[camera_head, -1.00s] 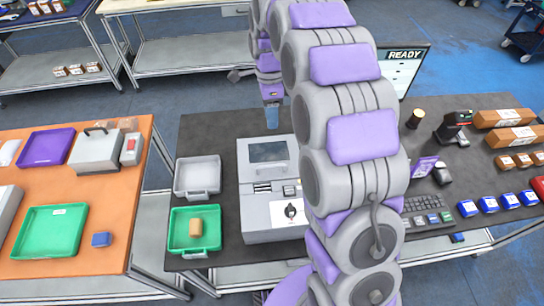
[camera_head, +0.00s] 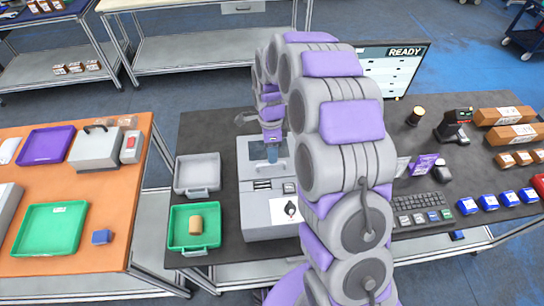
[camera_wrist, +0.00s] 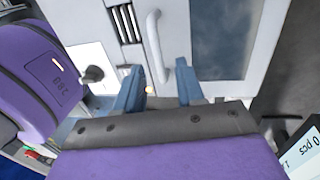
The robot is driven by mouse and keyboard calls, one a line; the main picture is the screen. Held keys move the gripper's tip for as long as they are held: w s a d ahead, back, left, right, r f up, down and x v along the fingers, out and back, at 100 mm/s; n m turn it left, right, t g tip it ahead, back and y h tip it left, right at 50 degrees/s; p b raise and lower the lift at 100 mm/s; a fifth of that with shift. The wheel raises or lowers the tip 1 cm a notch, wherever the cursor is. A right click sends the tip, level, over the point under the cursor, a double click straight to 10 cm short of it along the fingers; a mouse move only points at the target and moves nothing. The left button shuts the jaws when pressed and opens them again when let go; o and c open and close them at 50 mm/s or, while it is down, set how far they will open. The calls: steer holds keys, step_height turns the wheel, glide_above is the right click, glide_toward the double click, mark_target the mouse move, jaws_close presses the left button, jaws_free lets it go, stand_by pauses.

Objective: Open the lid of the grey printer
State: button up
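The grey printer (camera_head: 268,215) stands on the dark table in the head view, partly behind my arm. Its lid, with a dark window (camera_wrist: 218,35), looks closed. A light grey bar handle (camera_wrist: 155,45) on the lid runs down toward the space between my fingers in the wrist view. My gripper (camera_head: 273,155) is over the lid in the head view. In the wrist view my gripper (camera_wrist: 159,82) has its two blue fingers apart with nothing held. I cannot tell how far the fingertips are from the handle.
A monitor (camera_head: 395,68), keyboard (camera_head: 423,200) and scanner (camera_head: 454,127) stand to the right. An orange table (camera_head: 120,200) is further left.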

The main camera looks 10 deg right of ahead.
steer(key=shift+s+f, duration=0.15)
steer(key=shift+f, duration=0.55)
steer(key=shift+s+f, duration=0.15)
steer(key=shift+f, duration=0.55)
jaws_close()
